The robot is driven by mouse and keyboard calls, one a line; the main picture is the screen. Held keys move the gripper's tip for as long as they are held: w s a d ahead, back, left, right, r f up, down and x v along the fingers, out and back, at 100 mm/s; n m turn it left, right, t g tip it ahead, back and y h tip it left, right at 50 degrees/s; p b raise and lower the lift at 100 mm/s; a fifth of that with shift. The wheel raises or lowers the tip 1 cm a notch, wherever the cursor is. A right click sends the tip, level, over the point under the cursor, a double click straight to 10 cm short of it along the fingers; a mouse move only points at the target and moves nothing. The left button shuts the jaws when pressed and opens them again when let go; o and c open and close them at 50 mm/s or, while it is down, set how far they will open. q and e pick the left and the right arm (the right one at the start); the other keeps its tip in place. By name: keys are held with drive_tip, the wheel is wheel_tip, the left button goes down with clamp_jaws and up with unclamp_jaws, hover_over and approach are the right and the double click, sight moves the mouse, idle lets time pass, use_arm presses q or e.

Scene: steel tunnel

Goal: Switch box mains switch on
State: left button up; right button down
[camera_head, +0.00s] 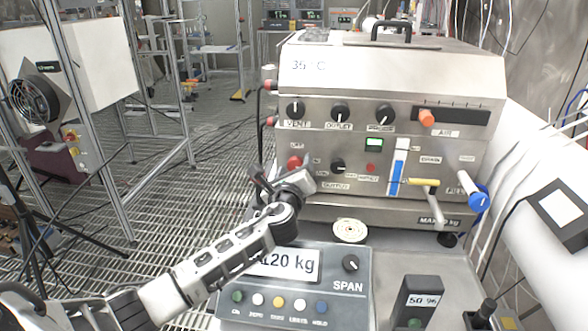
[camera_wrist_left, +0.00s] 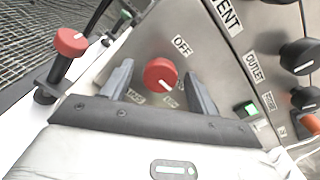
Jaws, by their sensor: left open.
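The switch box (camera_head: 390,85) is a steel cabinet with a sloped front panel. The red mains switch knob (camera_head: 294,162) is on its lower left, by an OFF label. In the left wrist view the red knob (camera_wrist_left: 160,75) carries a short white mark, and the OFF label is just above it. My left gripper (camera_head: 281,178) is at the panel's lower left, its jaws open. In the wrist view its two fingers (camera_wrist_left: 158,70) stand on either side of the knob, with visible gaps. I cannot tell whether they touch the panel. My right gripper is not in view.
Black knobs (camera_head: 340,111) line the panel above, and a green indicator (camera_head: 374,144) is lit. Another red-topped knob (camera_wrist_left: 70,42) stands left in the wrist view. A scale console (camera_head: 296,290) lies in front below my arm. A blue-ended valve handle (camera_head: 477,201) is at right.

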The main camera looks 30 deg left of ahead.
use_arm(q)
drive_tip(key=b+v, duration=0.1)
drive_tip(key=v, duration=1.5)
drive_tip(key=shift+b, duration=0.3)
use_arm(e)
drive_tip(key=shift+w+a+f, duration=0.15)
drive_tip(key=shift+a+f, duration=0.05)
use_arm(q)
drive_tip(key=shift+f, duration=0.1)
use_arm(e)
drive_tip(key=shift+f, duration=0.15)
